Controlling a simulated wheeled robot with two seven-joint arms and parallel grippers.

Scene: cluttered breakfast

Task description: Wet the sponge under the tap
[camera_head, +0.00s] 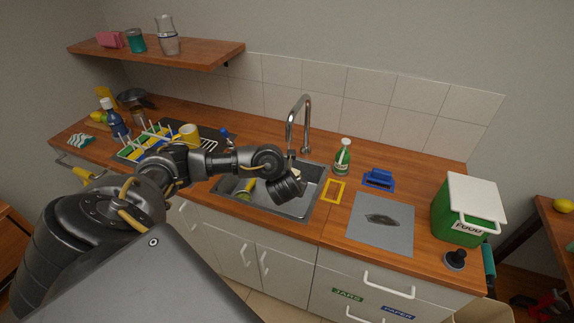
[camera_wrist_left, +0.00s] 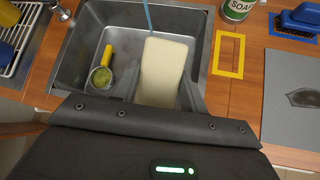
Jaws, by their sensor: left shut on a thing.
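My left gripper (camera_wrist_left: 162,92) is shut on a pale cream sponge (camera_wrist_left: 161,66), held between its two fingers over the sink (camera_wrist_left: 81,55). In the head view my left gripper (camera_head: 294,178) is at the sink (camera_head: 311,205), below the chrome tap (camera_head: 290,125), and hides most of the sponge. A thin blue stream of water (camera_wrist_left: 148,14) comes down to the sponge's far edge in the left wrist view. I cannot tell whether it lands on the sponge or passes just behind it. My right gripper is not in view.
A yellow-handled tool with a round green end (camera_wrist_left: 102,73) lies in the sink's left part. A dish rack (camera_head: 208,144) stands left. Right are a green soap bottle (camera_head: 343,158), a yellow frame (camera_head: 333,191), a blue brush (camera_head: 379,177), a grey mat (camera_head: 362,236) and a green food bin (camera_head: 452,220).

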